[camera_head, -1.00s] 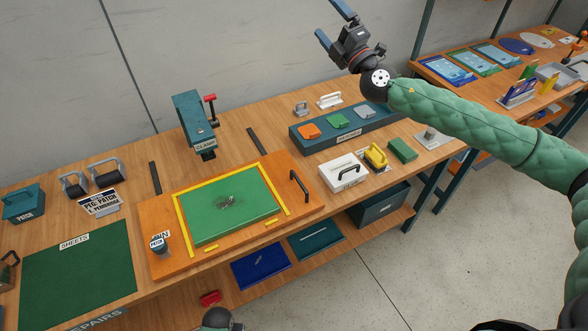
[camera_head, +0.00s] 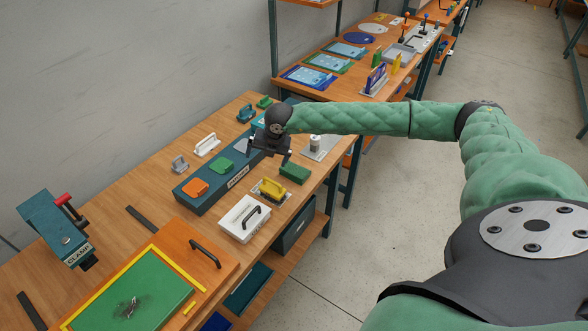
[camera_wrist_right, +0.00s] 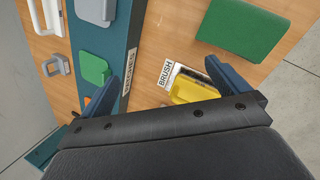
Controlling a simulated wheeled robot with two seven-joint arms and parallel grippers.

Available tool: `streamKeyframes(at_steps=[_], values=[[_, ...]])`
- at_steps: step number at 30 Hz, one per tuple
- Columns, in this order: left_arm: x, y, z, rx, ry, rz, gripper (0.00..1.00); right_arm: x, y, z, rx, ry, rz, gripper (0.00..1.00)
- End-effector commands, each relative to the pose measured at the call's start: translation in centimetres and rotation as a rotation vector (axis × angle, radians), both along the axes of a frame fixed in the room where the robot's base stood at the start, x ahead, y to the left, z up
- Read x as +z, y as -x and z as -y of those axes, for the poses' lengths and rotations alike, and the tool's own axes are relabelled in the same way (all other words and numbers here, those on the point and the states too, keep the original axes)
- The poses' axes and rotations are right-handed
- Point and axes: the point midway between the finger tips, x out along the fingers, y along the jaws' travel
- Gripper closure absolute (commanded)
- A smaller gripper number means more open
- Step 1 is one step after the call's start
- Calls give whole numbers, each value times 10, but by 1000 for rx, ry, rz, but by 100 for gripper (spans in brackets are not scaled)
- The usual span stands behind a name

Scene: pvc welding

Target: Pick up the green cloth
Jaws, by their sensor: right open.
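The green cloth (camera_head: 295,173) looks like a thick folded dark green block. It lies on the wooden workbench, right of the yellow-handled brush (camera_head: 272,188). In the right wrist view the cloth (camera_wrist_right: 243,28) is at the upper right, beyond and right of my fingertips. My right gripper (camera_head: 268,152) is open, points down and hangs above the bench near the cloth and a teal rack. In its wrist view the right gripper (camera_wrist_right: 171,66) has nothing between its fingers. The gripper and cloth are apart. My left gripper is out of view.
The teal rack (camera_head: 192,204) holds orange, green and grey pieces left of the cloth. A white box (camera_head: 240,226) with a black handle stands in front of the brush. A cylinder on a grey plate (camera_head: 322,147) is behind. The bench's right edge is close to the cloth.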

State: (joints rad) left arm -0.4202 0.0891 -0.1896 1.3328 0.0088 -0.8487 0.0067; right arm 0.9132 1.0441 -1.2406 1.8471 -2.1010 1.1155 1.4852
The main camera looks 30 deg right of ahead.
Motion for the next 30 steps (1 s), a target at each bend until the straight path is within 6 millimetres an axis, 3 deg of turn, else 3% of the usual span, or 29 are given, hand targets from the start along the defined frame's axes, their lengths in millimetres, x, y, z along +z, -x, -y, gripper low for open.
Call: streamKeyframes(at_steps=[3, 9, 16, 30], values=[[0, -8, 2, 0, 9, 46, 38, -5, 13, 33, -159, 132, -75, 0], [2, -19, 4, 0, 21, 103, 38, -4, 36, 65, -415, 257, -169, 0], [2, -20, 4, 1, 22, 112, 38, -4, 40, 69, -544, 251, -176, 0], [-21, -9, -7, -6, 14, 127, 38, -30, 37, 76, -553, 246, -175, 0]])
